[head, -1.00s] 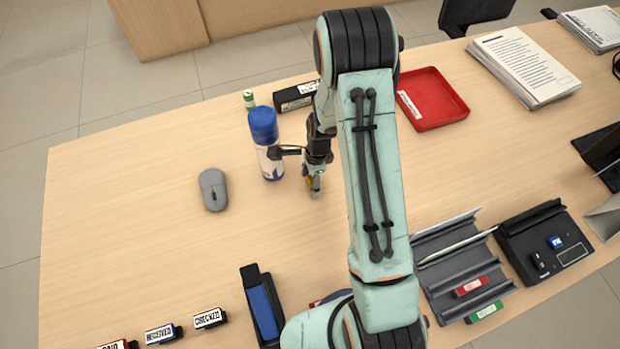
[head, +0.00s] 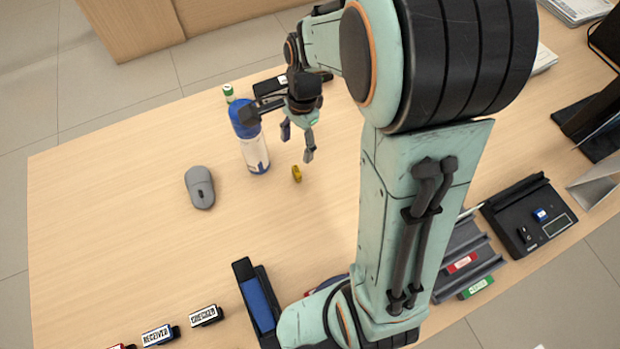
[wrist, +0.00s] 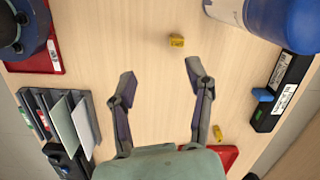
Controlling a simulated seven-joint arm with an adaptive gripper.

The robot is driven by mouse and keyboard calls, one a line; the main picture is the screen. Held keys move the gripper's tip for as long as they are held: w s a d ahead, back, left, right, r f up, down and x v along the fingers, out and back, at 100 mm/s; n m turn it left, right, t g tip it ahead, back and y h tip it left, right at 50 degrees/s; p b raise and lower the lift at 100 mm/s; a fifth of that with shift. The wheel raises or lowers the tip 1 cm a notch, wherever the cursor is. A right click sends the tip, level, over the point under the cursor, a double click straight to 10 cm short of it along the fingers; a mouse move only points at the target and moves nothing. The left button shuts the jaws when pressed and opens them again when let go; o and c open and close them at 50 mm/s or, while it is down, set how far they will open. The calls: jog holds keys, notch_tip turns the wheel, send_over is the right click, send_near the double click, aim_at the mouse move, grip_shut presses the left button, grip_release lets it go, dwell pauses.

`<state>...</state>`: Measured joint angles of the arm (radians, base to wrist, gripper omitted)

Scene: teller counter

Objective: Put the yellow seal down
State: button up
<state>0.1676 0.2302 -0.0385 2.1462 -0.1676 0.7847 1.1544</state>
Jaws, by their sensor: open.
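The small yellow seal (head: 297,173) rests on the bare wooden counter, in front of and to the right of the blue-capped bottle. It also shows in the wrist view (wrist: 176,41), beyond my fingertips. My gripper (head: 298,143) is open and empty above the counter, close to the seal but apart from it. In the wrist view my gripper's fingers (wrist: 160,74) are spread with bare wood between them. A second small yellow piece (wrist: 217,133) lies near a red tray in the wrist view. My arm seems to hide it in the head view.
The bottle (head: 255,152) stands upright close to my gripper. A black box (wrist: 280,92) lies behind it, and a red tray (wrist: 230,152) is near. A grey mouse (head: 200,187) lies left. Stamps (head: 205,316) line the front edge.

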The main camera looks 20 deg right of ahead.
jog(key=s+a+r+n, duration=0.3)
jog(key=s+r+n, duration=0.2)
jog(key=s+n, duration=0.1)
jog(key=shift+s+r+n, duration=0.25)
jog(key=shift+s+n, duration=0.15)
jog(key=shift+s, duration=0.3)
jog(key=shift+o, duration=0.5)
jog(key=s+a+r+n, duration=0.1)
jog(key=s+r+n, duration=0.1)
jog(key=s+n, duration=0.6)
jog(key=shift+s+a+n, duration=0.3)
jog(key=shift+s, duration=0.65)
